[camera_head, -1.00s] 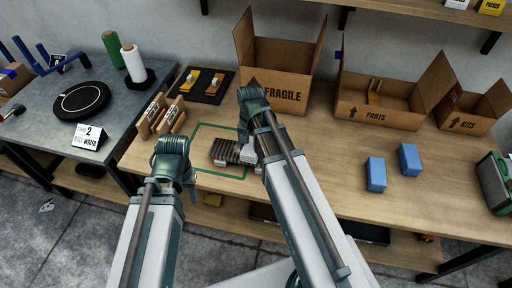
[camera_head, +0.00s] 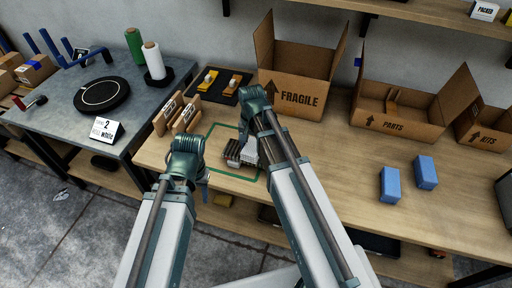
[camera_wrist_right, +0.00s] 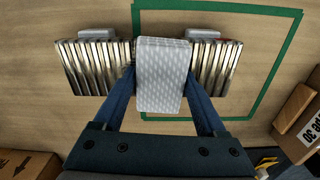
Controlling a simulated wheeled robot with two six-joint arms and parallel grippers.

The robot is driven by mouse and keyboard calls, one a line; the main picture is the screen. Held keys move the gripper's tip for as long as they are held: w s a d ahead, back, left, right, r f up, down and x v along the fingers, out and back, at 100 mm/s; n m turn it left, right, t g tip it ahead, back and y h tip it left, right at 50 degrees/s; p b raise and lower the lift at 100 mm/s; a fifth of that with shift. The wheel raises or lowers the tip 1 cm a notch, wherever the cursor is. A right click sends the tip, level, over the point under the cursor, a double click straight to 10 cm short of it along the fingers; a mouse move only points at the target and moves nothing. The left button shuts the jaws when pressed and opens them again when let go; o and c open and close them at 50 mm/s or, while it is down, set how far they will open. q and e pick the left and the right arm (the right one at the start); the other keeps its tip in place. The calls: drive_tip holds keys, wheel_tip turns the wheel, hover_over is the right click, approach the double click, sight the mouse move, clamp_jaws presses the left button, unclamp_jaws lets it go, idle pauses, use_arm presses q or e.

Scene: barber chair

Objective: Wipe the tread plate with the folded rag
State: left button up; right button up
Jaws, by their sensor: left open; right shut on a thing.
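The tread plate (camera_head: 231,156) is a ridged metal plate lying on the wooden bench inside a green outline. In the right wrist view its ridges show on both sides of the rag (camera_wrist_right: 92,66). The folded rag (camera_wrist_right: 161,76) is pale grey with a fine pattern and covers the plate's middle strip. My right gripper (camera_wrist_right: 161,95) is shut on the rag, holding it over the plate; whether it presses on the ridges is hard to tell. In the head view the rag (camera_head: 249,152) is partly hidden by my right arm. My left gripper (camera_head: 205,180), mostly hidden by its arm, is left of the plate.
Wooden stands (camera_head: 177,115) are left of the green outline (camera_head: 222,172). A black mat (camera_head: 222,91) and the FRAGILE carton (camera_head: 297,100) stand behind. The PARTS carton (camera_head: 392,124) and two blue boxes (camera_head: 390,184) are to the right. Bare bench lies between.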

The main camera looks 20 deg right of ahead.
drive_tip(key=shift+w+a, duration=0.1)
drive_tip(key=shift+w+a, duration=0.45)
drive_tip(key=shift+a, duration=0.25)
drive_tip(key=shift+w+a, duration=0.45)
drive_tip(key=shift+a, duration=0.2)
drive_tip(key=shift+f, duration=0.15)
drive_tip(key=shift+s, duration=0.1)
drive_tip(key=shift+d, duration=0.1)
drive_tip(key=shift+s+d, duration=0.45)
drive_tip(key=shift+d, duration=0.2)
drive_tip(key=shift+s+d, duration=0.45)
drive_tip(key=shift+d, duration=0.3)
drive_tip(key=shift+s+d, duration=0.5)
drive_tip(key=shift+d, duration=0.2)
drive_tip(key=shift+s+d, duration=0.45)
drive_tip(key=shift+d, duration=0.25)
